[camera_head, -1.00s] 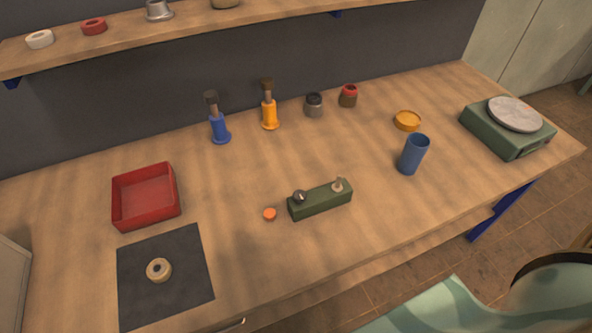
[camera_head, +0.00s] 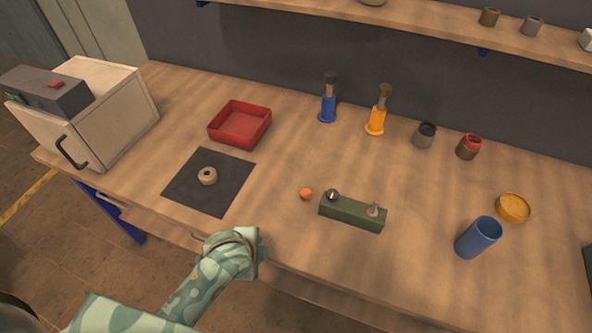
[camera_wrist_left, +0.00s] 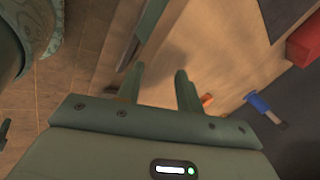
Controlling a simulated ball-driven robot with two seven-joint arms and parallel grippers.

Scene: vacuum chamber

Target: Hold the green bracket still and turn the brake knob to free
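The green bracket (camera_head: 350,213) is a long block lying on the wooden bench in the head view. A dark round knob (camera_head: 332,195) is at its left end and a pale metal knob (camera_head: 373,209) at its right end. I cannot tell which is the brake knob, nor its setting. My left arm reaches over the bench's front edge, left of the bracket. Its gripper cannot be made out in the head view. In the left wrist view my left gripper (camera_wrist_left: 160,72) has its two fingers apart with nothing between them. My right gripper is not in view.
An orange cap (camera_head: 306,193) lies just left of the bracket. A black mat (camera_head: 232,199) with a ring (camera_head: 207,176), a red tray (camera_head: 241,143) and a pale box (camera_head: 128,124) are to the left. Blue and orange tools stand behind.

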